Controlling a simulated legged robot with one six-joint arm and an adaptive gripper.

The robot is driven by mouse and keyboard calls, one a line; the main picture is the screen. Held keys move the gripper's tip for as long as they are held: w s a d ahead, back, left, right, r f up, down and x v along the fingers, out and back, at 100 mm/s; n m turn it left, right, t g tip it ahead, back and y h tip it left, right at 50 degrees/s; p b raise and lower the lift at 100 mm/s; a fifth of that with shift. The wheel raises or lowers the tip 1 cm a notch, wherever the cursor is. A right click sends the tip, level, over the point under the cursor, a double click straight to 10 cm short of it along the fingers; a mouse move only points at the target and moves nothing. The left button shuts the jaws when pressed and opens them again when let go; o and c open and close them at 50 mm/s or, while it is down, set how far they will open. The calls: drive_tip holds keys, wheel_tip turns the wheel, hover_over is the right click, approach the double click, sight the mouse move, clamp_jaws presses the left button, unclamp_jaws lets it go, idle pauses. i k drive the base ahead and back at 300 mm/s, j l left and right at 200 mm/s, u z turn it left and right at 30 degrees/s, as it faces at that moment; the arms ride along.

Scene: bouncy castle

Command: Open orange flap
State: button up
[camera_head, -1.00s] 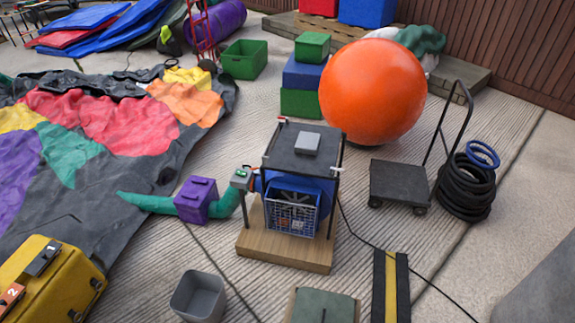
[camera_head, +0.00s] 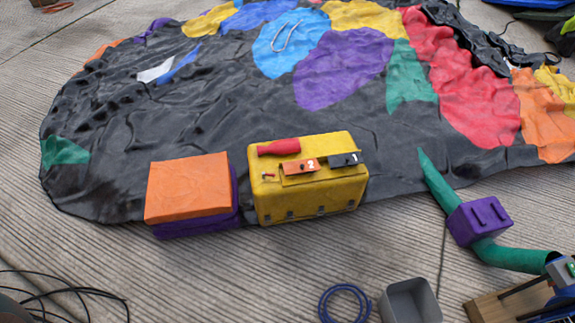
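An orange square panel (camera_head: 187,187) lies flat as the top of a low purple box (camera_head: 205,228), left of centre. It covers the top of the box, so I cannot see inside. A smaller orange piece (camera_head: 299,166) marked 2 lies on the yellow case (camera_head: 312,202), beside a black piece (camera_head: 344,160) marked 1. A red cylindrical object (camera_head: 279,147) lies on the same case. I cannot tell for sure which orange piece is the flap. My gripper is not in view.
The deflated multicoloured castle sheet (camera_head: 110,150) spreads behind the boxes. A purple box on a green tube (camera_head: 480,222), a grey bin (camera_head: 409,301) and a blue coil (camera_head: 345,304) are at right and front. Black cables (camera_head: 70,293) lie at lower left. Open floor lies in front of the boxes.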

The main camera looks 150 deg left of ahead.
sight(307, 165)
drive_tip(key=k+u, duration=0.1)
drive_tip(key=u, duration=3.05)
drive_tip(key=i+l+u, duration=0.15)
drive_tip(key=u, duration=1.45)
drive_tip(key=l+u, duration=0.2)
drive_tip(key=l, duration=0.15)
drive_tip(key=i+l+u, duration=0.1)
drive_tip(key=i, duration=0.35)
drive_tip(key=i+l+u, duration=0.15)
drive_tip(key=i, duration=0.3)
drive_tip(key=i+l+u, duration=0.1)
drive_tip(key=i, duration=0.3)
drive_tip(key=i+l+u, duration=0.15)
drive_tip(key=i, duration=0.3)
